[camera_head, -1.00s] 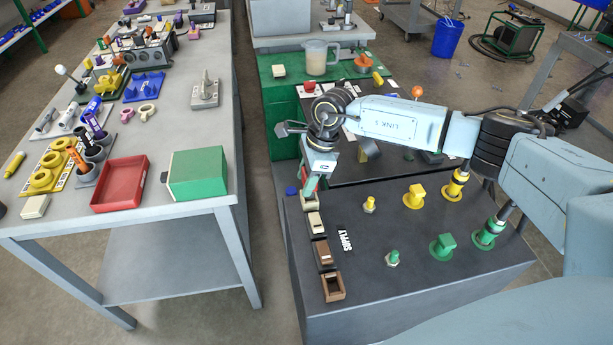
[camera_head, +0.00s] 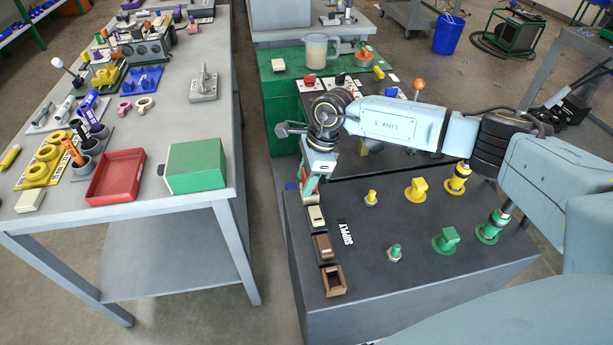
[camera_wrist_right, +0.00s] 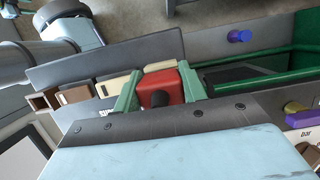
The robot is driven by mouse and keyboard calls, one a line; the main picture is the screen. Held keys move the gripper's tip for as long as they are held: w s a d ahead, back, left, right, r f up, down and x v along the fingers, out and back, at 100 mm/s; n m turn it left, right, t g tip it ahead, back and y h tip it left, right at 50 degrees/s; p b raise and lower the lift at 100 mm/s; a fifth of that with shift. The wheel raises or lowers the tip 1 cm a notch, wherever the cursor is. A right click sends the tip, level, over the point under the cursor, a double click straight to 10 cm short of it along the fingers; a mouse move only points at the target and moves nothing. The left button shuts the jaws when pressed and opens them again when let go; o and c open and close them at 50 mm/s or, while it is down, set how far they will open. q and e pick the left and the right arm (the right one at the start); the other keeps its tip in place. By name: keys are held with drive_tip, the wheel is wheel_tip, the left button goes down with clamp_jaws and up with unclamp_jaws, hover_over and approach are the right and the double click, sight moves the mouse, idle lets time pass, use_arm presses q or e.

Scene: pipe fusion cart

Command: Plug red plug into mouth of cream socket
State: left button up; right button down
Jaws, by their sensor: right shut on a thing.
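My right gripper (camera_head: 309,188) is at the far left corner of the dark cart top. In the right wrist view its green fingers (camera_wrist_right: 158,92) are shut on the red plug (camera_wrist_right: 160,88). Two pale, cream-coloured sockets show in the row along the cart's left edge: one (camera_head: 316,216) just nearer than the fingers, also in the wrist view (camera_wrist_right: 108,88), and one (camera_wrist_right: 160,66) right behind the plug, largely covered by it. I cannot tell whether the plug touches that socket or has entered its mouth. My left gripper is not in view.
A mid-brown socket (camera_head: 323,246) and a darker brown one (camera_head: 333,282) continue the row towards me. Yellow and green fittings, including a green block (camera_head: 445,240), stand on the cart's right. A blue knob (camera_wrist_right: 240,36) shows beyond the plug. A workbench stands left across a gap.

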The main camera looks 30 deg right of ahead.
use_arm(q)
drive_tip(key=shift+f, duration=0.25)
use_arm(e)
drive_tip(key=shift+f, duration=0.25)
drive_tip(key=c, duration=0.7)
unclamp_jaws()
drive_tip(key=v, duration=0.5)
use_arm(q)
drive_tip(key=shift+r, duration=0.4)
use_arm(e)
drive_tip(key=v, duration=0.8)
drive_tip(key=shift+d+r, duration=0.1)
drive_tip(key=shift+r, duration=0.1)
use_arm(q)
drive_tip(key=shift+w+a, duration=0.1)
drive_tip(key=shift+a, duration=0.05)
